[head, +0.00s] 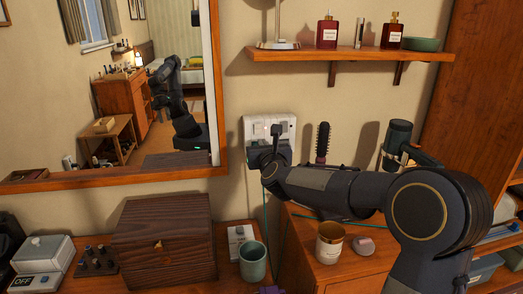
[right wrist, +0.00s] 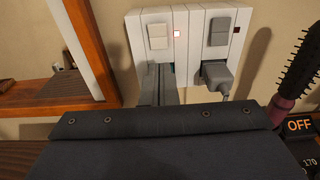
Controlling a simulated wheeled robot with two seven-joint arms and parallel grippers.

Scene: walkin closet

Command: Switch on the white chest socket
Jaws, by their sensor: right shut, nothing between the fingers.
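A white wall socket panel (head: 285,124) is mounted above the wooden chest, right of the mirror. In the right wrist view the panel (right wrist: 192,55) has two halves. The left half has a pale rocker switch (right wrist: 158,36) with a bright, red-tinged indicator (right wrist: 177,33) beside it. The right half has a grey rocker (right wrist: 220,31) with a small dark-red indicator, and a grey plug (right wrist: 217,74) sits below it. My right gripper (head: 268,150) is shut and empty at the panel. Its fingers (right wrist: 160,84) are below the pale rocker; contact cannot be told. My left gripper is out of view.
A hairbrush (head: 322,143) stands right of the panel; a candle jar (head: 329,243) and a green cup (head: 252,261) are below. A wooden box (head: 164,242) stands left. A shelf (head: 345,53) with bottles is above. The mirror's wooden frame (head: 216,90) is close on the left.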

